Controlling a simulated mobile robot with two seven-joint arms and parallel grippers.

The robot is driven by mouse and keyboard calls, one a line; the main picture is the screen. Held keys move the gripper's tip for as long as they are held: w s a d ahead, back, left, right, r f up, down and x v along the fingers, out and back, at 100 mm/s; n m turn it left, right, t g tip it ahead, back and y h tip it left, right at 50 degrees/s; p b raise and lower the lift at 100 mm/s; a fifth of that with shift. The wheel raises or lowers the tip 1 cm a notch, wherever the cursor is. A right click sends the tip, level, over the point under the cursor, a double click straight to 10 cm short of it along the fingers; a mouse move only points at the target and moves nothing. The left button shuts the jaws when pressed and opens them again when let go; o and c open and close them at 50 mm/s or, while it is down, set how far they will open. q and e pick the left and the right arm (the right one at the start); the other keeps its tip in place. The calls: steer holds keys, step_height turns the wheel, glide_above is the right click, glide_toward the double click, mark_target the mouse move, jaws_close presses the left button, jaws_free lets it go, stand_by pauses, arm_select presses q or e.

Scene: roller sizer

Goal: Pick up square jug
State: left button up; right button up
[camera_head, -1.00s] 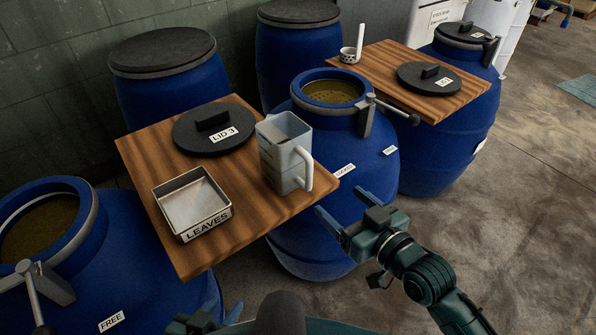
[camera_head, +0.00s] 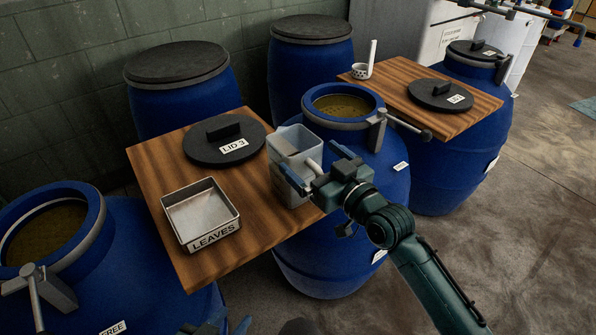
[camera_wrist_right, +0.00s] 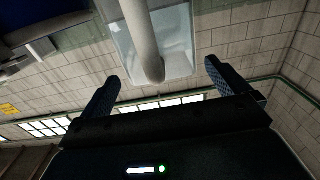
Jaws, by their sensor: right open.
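The square jug (camera_head: 288,150), grey and translucent, stands upright on the wooden board (camera_head: 165,160) near its right corner, with its handle toward my right gripper (camera_head: 314,166). My right gripper is open, its fingers on either side of the handle and partly hiding it. In the right wrist view the jug's handle (camera_wrist_right: 143,40) comes down between the spread fingers (camera_wrist_right: 161,82), with no finger visibly closed on it. My left gripper (camera_head: 232,322) shows only in part at the bottom edge of the head view, so its opening is unclear.
A black lid marked LID 3 (camera_head: 224,145) and a metal tray marked LEAVES (camera_head: 234,229) share the board. An open blue barrel (camera_head: 350,135) stands right behind the jug. Another open barrel (camera_head: 115,270) is at the left. A second board (camera_head: 400,72) holds a lid and a ladle.

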steer(key=shift+x, duration=1.45)
steer(key=shift+c, duration=0.3)
steer(key=c, duration=1.8)
steer(key=shift+r, duration=0.2)
